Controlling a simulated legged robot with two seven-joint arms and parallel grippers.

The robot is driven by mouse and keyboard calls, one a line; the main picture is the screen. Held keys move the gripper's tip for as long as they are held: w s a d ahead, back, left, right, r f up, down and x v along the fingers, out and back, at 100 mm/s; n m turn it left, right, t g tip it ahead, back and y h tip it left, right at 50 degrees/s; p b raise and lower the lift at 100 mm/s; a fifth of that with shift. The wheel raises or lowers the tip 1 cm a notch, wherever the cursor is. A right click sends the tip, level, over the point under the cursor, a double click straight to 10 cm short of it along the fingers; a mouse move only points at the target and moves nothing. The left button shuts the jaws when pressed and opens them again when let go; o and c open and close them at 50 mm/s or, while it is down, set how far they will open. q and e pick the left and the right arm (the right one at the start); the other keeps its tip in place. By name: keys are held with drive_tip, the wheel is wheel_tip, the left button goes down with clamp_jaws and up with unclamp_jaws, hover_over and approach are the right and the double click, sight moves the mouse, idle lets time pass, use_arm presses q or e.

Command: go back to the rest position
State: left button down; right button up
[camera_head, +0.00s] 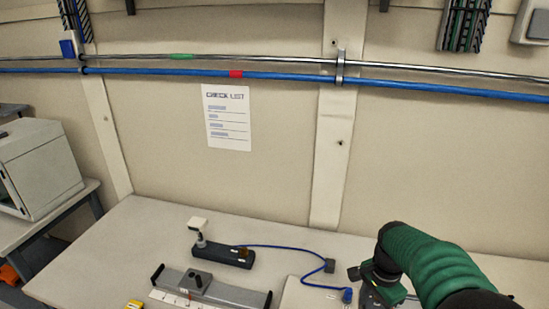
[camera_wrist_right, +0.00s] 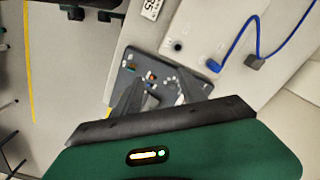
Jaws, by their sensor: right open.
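My right arm comes in from the right in the head view, in a green sleeve, with its gripper (camera_wrist_right: 160,95) at the lower right over the table (camera_head: 130,225). In the right wrist view its two dark fingers are apart, with nothing seen held between them. Behind the fingers is a dark grey panel (camera_wrist_right: 133,66) with small coloured and white parts on it. I cannot tell whether the fingers touch it. My left gripper is not in the head view.
A blue cable (camera_head: 290,247) runs across the table from a dark device (camera_head: 222,254). A grey rail fixture (camera_head: 225,290) and a yellow object (camera_head: 133,304) lie near the front. A wall with pipes (camera_head: 205,72) stands behind. A grey cabinet (camera_head: 40,170) is at left.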

drive_tip(key=s+a+f+n+t, duration=0.1)
drive_tip(key=s+a+f+n, duration=0.1)
drive_tip(key=s+n, duration=0.4)
drive_tip(key=s+a+f+n+t, duration=0.1)
drive_tip(key=s+a+f+n, duration=0.1)
drive_tip(key=s+n, duration=0.5)
drive_tip(key=shift+s+a, duration=0.45)
drive_tip(key=shift+s, duration=0.55)
drive_tip(key=shift+o, duration=0.3)
drive_tip(key=shift+f, duration=0.1)
